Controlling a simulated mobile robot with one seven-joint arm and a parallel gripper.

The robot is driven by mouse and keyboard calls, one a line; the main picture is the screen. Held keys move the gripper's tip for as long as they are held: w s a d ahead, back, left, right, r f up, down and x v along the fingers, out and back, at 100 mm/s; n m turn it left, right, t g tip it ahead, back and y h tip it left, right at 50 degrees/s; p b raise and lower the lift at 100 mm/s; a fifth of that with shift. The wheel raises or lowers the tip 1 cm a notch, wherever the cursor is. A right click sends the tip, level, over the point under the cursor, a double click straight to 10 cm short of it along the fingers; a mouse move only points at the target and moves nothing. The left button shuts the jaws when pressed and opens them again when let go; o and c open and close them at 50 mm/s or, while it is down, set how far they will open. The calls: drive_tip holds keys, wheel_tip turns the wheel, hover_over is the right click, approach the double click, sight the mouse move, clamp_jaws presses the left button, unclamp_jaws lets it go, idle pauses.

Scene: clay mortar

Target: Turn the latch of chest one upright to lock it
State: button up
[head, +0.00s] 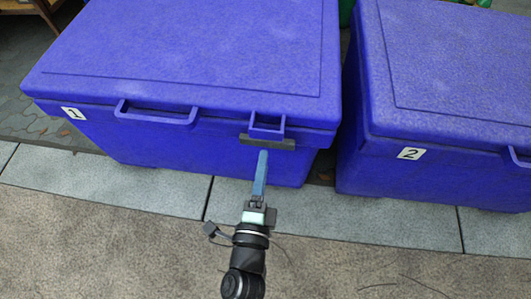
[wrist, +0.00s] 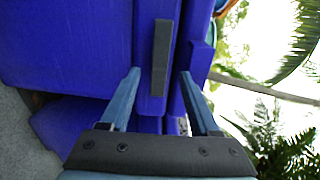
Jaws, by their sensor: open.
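Chest one (head: 190,60) is a blue chest with a closed lid and a white "1" label on its front. Its latch (head: 280,143) is a dark grey bar lying level on the front, below a blue bracket. My gripper (head: 263,153) is at the latch, with its blue fingers pointing at the chest front. In the wrist view the latch (wrist: 161,50) lies along the picture's height, and one end of it shows between the open fingers of my gripper (wrist: 160,72). There is a gap on both sides; I see no contact.
A second blue chest (head: 450,70), labelled "2", stands to the right across a narrow gap. A blue handle (head: 155,117) sticks out left of the latch. Paving slabs (head: 100,188) and brown ground in front are clear.

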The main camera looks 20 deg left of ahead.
sight(267, 145)
drive_tip(key=shift+b+x, duration=0.3)
drive_tip(key=shift+x, duration=1.8)
clamp_jaws()
